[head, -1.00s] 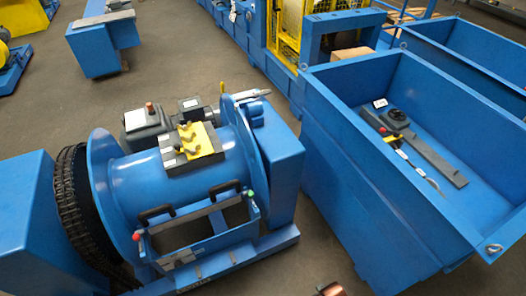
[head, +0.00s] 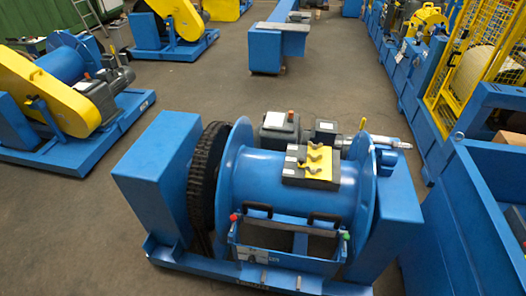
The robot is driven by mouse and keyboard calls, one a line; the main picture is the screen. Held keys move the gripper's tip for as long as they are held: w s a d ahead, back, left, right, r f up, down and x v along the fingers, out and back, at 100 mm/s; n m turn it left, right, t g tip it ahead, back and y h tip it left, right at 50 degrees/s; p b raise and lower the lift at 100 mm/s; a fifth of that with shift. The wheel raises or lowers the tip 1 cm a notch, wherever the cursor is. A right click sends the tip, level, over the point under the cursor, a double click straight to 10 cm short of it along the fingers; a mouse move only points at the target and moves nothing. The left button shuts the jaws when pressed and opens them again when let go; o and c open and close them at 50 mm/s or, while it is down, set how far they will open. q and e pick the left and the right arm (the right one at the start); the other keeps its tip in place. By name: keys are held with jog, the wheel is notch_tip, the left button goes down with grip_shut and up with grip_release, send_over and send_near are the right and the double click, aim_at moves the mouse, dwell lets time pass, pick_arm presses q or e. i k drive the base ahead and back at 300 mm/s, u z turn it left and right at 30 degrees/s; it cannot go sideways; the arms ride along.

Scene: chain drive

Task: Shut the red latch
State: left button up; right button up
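A blue chain-drive drum machine (head: 290,180) stands in the middle of the head view, with a dark chain (head: 205,178) around its left side. A small red knob-like part (head: 233,217) sits at the left corner of its front frame, and a green one (head: 346,236) at the right corner. I cannot tell whether the red part is the latch, or whether it is open or shut. A red-orange cap (head: 291,114) tops the grey box behind the drum. Neither of my grippers is in view.
Two black handles (head: 258,209) rise from the front frame. A yellow toothed piece (head: 315,160) lies on the drum's top block. A blue bin (head: 465,225) is cut off at the right. Yellow-and-blue machines (head: 60,90) stand at the left. Floor between them is clear.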

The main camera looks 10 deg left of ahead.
aim_at(232, 218)
jog(key=u, duration=0.05)
jog(key=k, duration=0.5)
jog(key=z, duration=1.3)
jog(key=i, duration=0.9)
jog(key=u, duration=1.9)
